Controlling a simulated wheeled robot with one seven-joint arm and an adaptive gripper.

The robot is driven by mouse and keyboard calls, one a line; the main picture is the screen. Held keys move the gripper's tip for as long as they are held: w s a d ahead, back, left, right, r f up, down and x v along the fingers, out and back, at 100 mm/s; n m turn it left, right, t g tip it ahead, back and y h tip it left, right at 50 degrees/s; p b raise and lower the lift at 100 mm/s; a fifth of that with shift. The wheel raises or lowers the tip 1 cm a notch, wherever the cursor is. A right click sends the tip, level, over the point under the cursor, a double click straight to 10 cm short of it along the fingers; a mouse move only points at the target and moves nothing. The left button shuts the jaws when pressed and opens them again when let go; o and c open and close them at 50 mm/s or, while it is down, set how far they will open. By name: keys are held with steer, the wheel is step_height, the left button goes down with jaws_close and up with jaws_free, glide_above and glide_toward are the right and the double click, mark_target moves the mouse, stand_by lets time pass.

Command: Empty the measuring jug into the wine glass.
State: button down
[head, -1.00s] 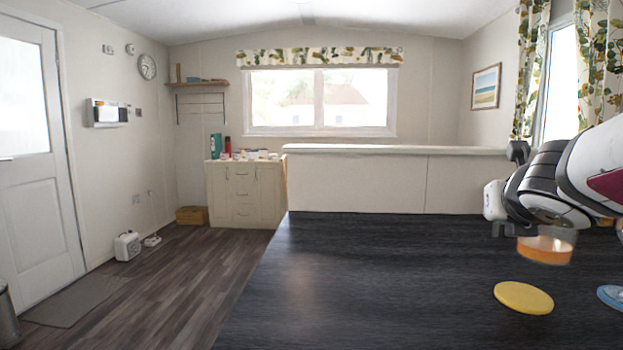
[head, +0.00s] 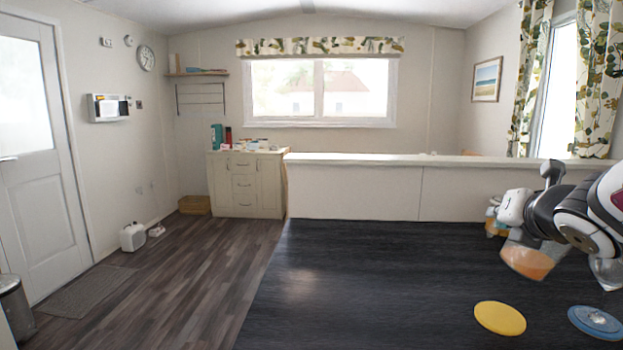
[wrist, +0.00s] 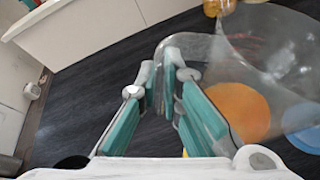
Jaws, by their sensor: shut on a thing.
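The measuring jug (head: 529,259) is clear, with orange liquid inside. It is tilted in the air above the dark worktop in the head view. My gripper (wrist: 165,80) is shut on the jug; its teal-padded fingers pinch the clear wall or handle, I cannot tell which. The orange liquid (wrist: 235,108) shows through the jug in the wrist view. A clear glass bowl (head: 608,271), apparently the wine glass, shows at the right edge of the head view, right of the jug and partly hidden by my arm. No liquid is visible in it.
A yellow disc (head: 499,318) and a blue disc (head: 596,322) lie on the worktop (head: 380,290). An orange-yellow item (head: 493,216) stands behind my gripper, by the low partition (head: 350,190). The worktop's left and middle are clear.

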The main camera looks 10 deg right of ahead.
steer(key=d+r+p, duration=0.1)
steer(key=r+p, duration=0.1)
steer(key=p, duration=0.1)
steer(key=s+d+r+m+p, duration=0.1)
steer(key=r+p, duration=0.1)
steer(key=p, duration=0.1)
steer(key=s+d+r+m+t+y+p, duration=0.1)
steer(key=r+p, duration=0.1)
steer(key=p, duration=0.2)
steer(key=shift+d+r, duration=0.1)
steer(key=shift+r, duration=0.2)
steer(key=shift+s+d+r+m+y+p, duration=0.1)
steer(key=shift+d+r+m+y+p, duration=0.4)
steer(key=shift+p, duration=0.6)
steer(key=d+r+m+p, duration=0.1)
steer(key=p, duration=0.1)
steer(key=s+d+r+m+t+p, duration=0.1)
steer(key=m+p, duration=0.1)
steer(key=p, duration=0.1)
steer(key=shift+d+r+t+y, duration=0.1)
steer(key=shift+r+t+y, duration=0.05)
steer(key=shift+t+y, duration=0.15)
steer(key=shift+s, duration=0.1)
steer(key=shift+s+d+r, duration=0.1)
steer(key=shift+d+r, duration=0.05)
steer(key=shift+d, duration=0.05)
